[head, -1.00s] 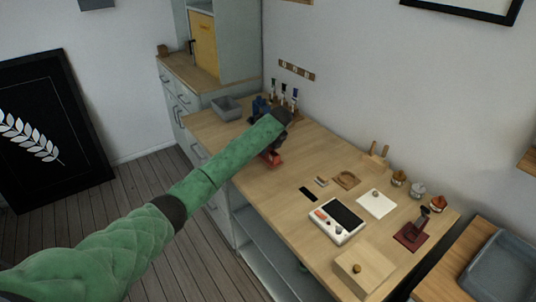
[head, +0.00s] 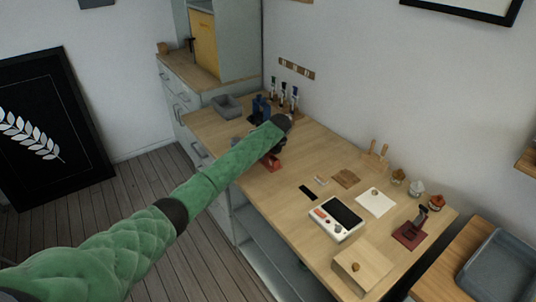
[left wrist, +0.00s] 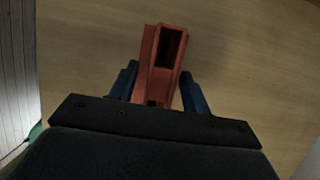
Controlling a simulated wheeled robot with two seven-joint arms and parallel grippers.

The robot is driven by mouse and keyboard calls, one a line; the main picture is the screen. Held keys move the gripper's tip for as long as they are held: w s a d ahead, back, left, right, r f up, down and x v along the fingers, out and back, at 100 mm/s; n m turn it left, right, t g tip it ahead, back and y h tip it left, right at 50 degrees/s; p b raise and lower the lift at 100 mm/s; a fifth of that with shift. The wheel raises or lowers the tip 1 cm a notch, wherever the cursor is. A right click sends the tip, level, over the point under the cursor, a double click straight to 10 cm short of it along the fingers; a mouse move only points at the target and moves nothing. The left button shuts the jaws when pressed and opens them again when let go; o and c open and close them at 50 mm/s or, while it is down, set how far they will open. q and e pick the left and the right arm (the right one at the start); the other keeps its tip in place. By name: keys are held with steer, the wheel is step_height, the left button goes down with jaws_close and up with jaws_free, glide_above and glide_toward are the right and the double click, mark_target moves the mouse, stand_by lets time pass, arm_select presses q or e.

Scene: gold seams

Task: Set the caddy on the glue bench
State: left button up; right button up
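My left gripper (left wrist: 159,72) is low over the bench (head: 300,205), its blue fingers on either side of a red-orange piece (left wrist: 158,65) with a dark rectangular opening. The fingers sit close to its sides; I cannot tell whether they grip it. In the head view, the red piece (head: 272,163) shows low beside the end of my green left arm, partly hidden by it. I cannot tell whether it is the caddy or whether it rests on the bench. My right gripper is not in view.
A grey bin (head: 227,107), a blue stand (head: 260,110) and several bottles stand at the far end. A white device with a dark screen (head: 338,219), a wooden box (head: 361,268), a white card (head: 375,203) and a maroon stand (head: 410,236) occupy the near half. A grey tray (head: 500,268) lies at right.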

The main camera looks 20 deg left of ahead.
arm_select(q)
steer(key=shift+d+r, duration=0.1)
steer(key=shift+r, duration=0.15)
steer(key=b+v, duration=0.2)
steer(key=v, duration=0.9)
steer(key=shift+r+b, duration=0.35)
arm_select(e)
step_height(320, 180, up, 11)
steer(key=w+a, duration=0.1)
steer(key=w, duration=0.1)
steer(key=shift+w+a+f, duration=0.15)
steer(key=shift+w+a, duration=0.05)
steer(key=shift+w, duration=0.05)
arm_select(q)
steer(key=shift+s, duration=0.1)
